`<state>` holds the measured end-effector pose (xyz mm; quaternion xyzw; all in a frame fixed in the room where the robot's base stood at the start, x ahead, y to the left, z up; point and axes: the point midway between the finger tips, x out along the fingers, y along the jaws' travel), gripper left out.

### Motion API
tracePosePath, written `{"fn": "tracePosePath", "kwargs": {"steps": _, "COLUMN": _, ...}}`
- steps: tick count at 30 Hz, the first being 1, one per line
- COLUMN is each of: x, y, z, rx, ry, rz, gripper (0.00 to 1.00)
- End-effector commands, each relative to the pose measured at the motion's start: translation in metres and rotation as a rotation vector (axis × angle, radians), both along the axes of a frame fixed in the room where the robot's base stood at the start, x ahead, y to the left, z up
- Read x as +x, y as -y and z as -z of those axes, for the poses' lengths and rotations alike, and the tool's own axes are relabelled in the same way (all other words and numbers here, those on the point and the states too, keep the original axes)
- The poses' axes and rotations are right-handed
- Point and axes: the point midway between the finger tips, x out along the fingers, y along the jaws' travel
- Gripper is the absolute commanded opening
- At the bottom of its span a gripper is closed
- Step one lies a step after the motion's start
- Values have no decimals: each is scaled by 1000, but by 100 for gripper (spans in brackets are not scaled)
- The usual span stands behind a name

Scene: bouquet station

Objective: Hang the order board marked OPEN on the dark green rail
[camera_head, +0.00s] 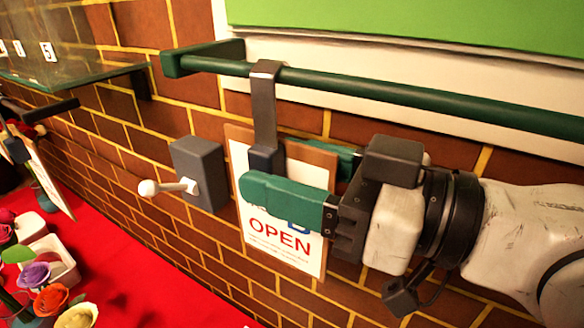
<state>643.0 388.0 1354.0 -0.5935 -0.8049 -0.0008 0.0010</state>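The order board (297,258) is a white sheet reading OPEN in red, on a brown backing, in front of the brick wall. A dark grey hook (265,108) rises from a dark block (264,158) at its top. The hook's bend lies over the dark green rail (400,95), near the rail's left end; whether it bears weight there is unclear. My gripper (305,175) reaches in from the right, with one green finger in front of the board and the other behind its top right part. The front finger hides part of the board and block; contact is unclear.
A grey wall box (200,172) with a white-knobbed lever (165,187) stands left of the board. A glass shelf (75,72) projects at upper left. Flowers (48,298) and a white container (53,255) stand on the red surface (150,285) at lower left. The rail is clear to the right.

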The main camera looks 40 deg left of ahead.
Motion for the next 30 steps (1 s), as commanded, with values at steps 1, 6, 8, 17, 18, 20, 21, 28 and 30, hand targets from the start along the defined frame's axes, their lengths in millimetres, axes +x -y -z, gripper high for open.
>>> {"fn": "tracePosePath", "kwargs": {"steps": 1, "x": 0, "y": 0, "z": 0, "rx": 0, "ry": 0, "rz": 0, "gripper": 60}}
{"fn": "tracePosePath", "kwargs": {"steps": 6, "x": 0, "y": 0, "z": 0, "rx": 0, "ry": 0, "rz": 0, "gripper": 61}}
{"fn": "tracePosePath", "kwargs": {"steps": 8, "x": 0, "y": 0, "z": 0, "rx": -1, "ry": 0, "rz": 0, "gripper": 61}}
{"fn": "tracePosePath", "kwargs": {"steps": 17, "x": 10, "y": 31, "z": 3, "rx": 1, "ry": 2, "rz": 4, "gripper": 61}}
{"fn": "tracePosePath", "kwargs": {"steps": 18, "x": 13, "y": 38, "z": 3, "rx": 1, "ry": 2, "rz": 5, "gripper": 61}}
{"fn": "tracePosePath", "kwargs": {"steps": 20, "x": 17, "y": 50, "z": 3, "rx": 1, "ry": 2, "rz": 5, "gripper": 61}}
{"fn": "tracePosePath", "kwargs": {"steps": 21, "x": 19, "y": 58, "z": 3, "rx": 1, "ry": 2, "rz": 4, "gripper": 61}}
{"fn": "tracePosePath", "kwargs": {"steps": 28, "x": 30, "y": 92, "z": 2, "rx": 0, "ry": 0, "rz": 3, "gripper": 61}}
{"fn": "tracePosePath", "kwargs": {"steps": 30, "x": 31, "y": 97, "z": 2, "rx": -1, "ry": 0, "rz": 1, "gripper": 61}}
